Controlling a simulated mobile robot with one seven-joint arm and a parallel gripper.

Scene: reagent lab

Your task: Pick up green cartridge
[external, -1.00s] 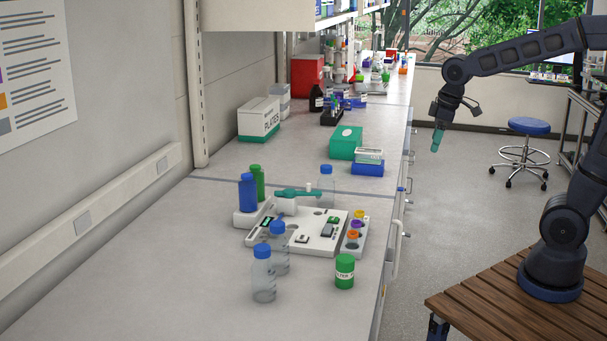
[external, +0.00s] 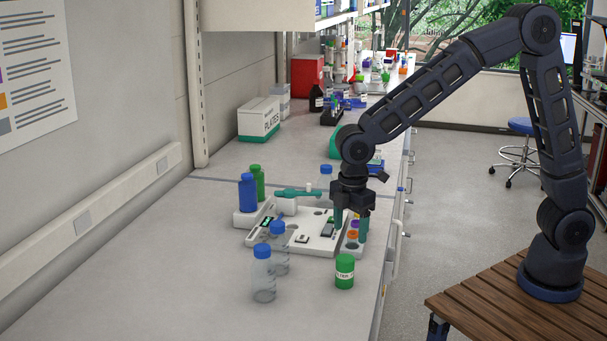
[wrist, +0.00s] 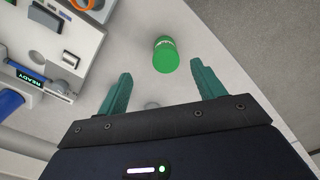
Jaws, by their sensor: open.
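The green cartridge (external: 344,271) is a short green cylinder with a white label band. It stands upright on the bench near its right edge, in front of the white device. My gripper (external: 350,232) is open and empty, with teal fingers pointing down over the small vial rack, behind and above the cartridge. In the wrist view the green cartridge (wrist: 166,55) is just beyond the fingertips, sideways between the two fingers of my gripper (wrist: 161,76). Neither finger appears to touch it.
A white device (external: 290,240) and a rack with orange and purple caps (external: 352,235) lie behind the cartridge. Clear bottles with blue caps (external: 263,275) stand to its left. Blue (external: 247,193) and green (external: 258,182) bottles stand farther back.

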